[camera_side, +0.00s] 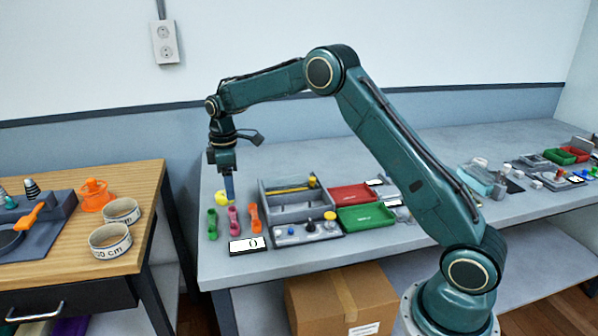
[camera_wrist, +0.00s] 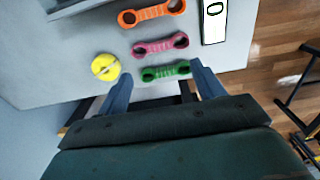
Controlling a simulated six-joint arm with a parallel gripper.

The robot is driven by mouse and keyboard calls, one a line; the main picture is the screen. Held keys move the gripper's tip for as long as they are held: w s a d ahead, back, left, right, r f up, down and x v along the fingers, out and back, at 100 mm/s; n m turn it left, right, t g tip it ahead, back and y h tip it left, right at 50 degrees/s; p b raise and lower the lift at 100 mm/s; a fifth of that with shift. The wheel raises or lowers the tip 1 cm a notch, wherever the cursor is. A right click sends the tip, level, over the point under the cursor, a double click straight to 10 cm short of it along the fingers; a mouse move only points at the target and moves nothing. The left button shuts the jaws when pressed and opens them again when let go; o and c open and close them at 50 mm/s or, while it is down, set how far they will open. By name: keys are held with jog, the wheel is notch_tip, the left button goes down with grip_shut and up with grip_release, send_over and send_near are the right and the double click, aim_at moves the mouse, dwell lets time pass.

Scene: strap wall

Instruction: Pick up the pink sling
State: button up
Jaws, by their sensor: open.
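The pink sling (camera_side: 233,219) lies on the grey bench between a green sling (camera_side: 212,223) and an orange sling (camera_side: 254,217). In the wrist view the pink sling (camera_wrist: 160,46) is a short bar with a ring at each end, fully visible. My gripper (camera_side: 229,196) is open and points down, close to the far end of the pink sling in the side view. In the wrist view my gripper's blue fingers (camera_wrist: 160,72) appear either side of the green sling (camera_wrist: 166,71), with the pink sling beyond them. Its height above the bench is unclear.
A yellow round object (camera_wrist: 105,67) is close to my left finger in the wrist view. A white card marked 0 (camera_side: 248,245) lies in front of the slings. A grey organiser tray (camera_side: 268,203) and red (camera_side: 352,193) and green (camera_side: 366,217) trays stand to the right.

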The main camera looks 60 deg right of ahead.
send_over(233, 217)
jog(key=shift+s+f, duration=0.15)
jog(key=shift+f, duration=2.4)
jog(key=shift+f, duration=2.6)
jog(key=c, duration=0.7)
jog(key=shift+o, duration=0.2)
jog(key=shift+r, duration=0.2)
notch_tip(233, 217, up, 20)
jog(key=shift+f, duration=0.15)
